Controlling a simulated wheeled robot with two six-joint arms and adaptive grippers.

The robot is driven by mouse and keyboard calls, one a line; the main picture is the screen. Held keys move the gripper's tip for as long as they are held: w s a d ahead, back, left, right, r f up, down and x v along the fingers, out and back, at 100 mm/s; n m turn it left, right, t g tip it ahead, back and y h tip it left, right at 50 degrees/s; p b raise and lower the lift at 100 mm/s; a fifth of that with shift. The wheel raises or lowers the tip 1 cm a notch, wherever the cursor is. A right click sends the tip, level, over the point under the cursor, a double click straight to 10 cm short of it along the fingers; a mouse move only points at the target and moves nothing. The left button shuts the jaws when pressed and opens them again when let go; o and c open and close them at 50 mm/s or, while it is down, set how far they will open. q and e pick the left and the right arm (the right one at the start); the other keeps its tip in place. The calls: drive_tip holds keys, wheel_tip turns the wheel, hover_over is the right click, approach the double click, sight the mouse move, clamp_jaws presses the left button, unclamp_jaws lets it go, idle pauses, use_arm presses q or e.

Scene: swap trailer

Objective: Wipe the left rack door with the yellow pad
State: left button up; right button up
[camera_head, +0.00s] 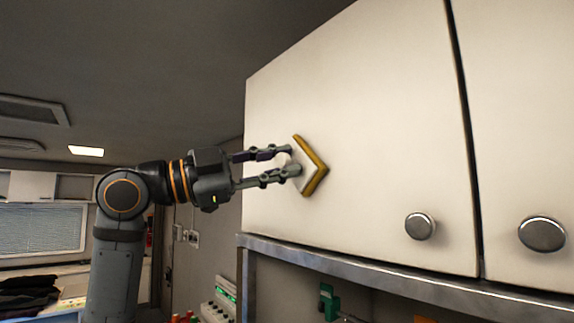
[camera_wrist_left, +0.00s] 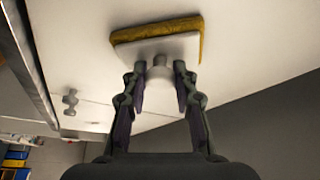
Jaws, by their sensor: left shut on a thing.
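The left rack door (camera_head: 380,110) is a white panel with a round metal knob (camera_head: 420,226) at its lower right. The yellow pad (camera_head: 315,168) has a white backing with a light grip knob, and its yellow face is against the left part of the door or very close to it. My left gripper (camera_head: 294,160) is shut on the pad's knob. In the left wrist view the pad (camera_wrist_left: 157,30) lies ahead of the fingers (camera_wrist_left: 162,78), with the door behind it. My right gripper is in neither view.
A second white door (camera_head: 525,100) with a round knob (camera_head: 541,233) is at the right, past a narrow gap. A metal ledge (camera_head: 400,278) runs below the doors. Bottles and a device with green lights (camera_head: 225,292) are lower down. A window with blinds (camera_head: 40,229) is far left.

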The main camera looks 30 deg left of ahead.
use_arm(q)
drive_tip(key=a, duration=0.1)
drive_tip(key=w+a, duration=0.1)
drive_tip(key=a, duration=0.2)
drive_tip(key=shift+w+a, duration=0.1)
drive_tip(key=shift+w, duration=0.25)
drive_tip(key=s+b, duration=0.1)
drive_tip(key=s+a+b, duration=0.1)
drive_tip(key=s, duration=0.1)
drive_tip(key=s+a+b, duration=0.1)
drive_tip(key=s, duration=0.1)
drive_tip(key=shift+s, duration=0.25)
drive_tip(key=shift+w, duration=0.1)
idle(0.3)
